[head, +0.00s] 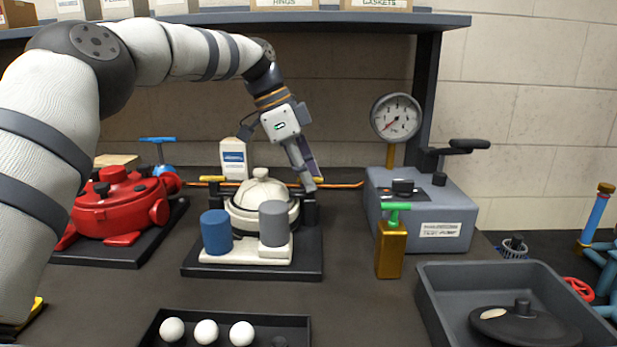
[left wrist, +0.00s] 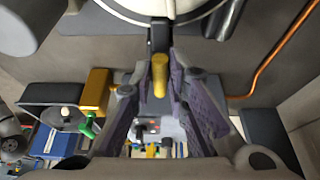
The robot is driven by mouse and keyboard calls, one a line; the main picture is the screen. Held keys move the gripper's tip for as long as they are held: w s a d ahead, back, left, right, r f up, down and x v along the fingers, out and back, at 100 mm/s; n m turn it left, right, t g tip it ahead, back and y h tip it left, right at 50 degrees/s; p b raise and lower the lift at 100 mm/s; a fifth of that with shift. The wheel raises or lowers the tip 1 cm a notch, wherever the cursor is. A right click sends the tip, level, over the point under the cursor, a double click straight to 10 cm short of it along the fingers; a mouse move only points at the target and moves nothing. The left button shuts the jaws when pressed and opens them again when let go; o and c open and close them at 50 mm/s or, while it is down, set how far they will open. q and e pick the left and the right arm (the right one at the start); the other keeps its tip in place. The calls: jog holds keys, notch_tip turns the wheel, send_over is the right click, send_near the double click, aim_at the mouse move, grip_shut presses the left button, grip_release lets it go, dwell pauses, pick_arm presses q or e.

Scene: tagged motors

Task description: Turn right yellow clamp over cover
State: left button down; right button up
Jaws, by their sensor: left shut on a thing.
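The motor unit has a cream domed cover (head: 262,193) and stands on a dark base in the middle of the bench. The cover's rim shows at the top of the left wrist view (left wrist: 190,12). The right yellow clamp (left wrist: 160,76) is a short yellow handle on a dark bracket beside the cover. My left gripper (head: 311,184) comes down at the cover's right side, its fingertips closed around this handle. Its fingers mostly hide the clamp in the head view. The left yellow clamp (head: 219,179) sits at the cover's left side. My right gripper is not in view.
A blue cylinder (head: 216,232) and a grey cylinder (head: 273,223) stand in front of the cover. A copper pipe (head: 345,184) runs behind. A gold block (head: 391,249), grey test pump (head: 440,205) and grey tray (head: 450,300) are at right; a red motor (head: 115,208) is at left.

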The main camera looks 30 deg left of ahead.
aim_at(292, 192)
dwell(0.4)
pick_arm(q)
jog(key=c, duration=1.6)
grip_release()
jog(key=shift+o, duration=0.2)
jog(key=v, duration=0.7)
jog(key=shift+r, duration=0.25)
jog(key=shift+f, duration=0.1)
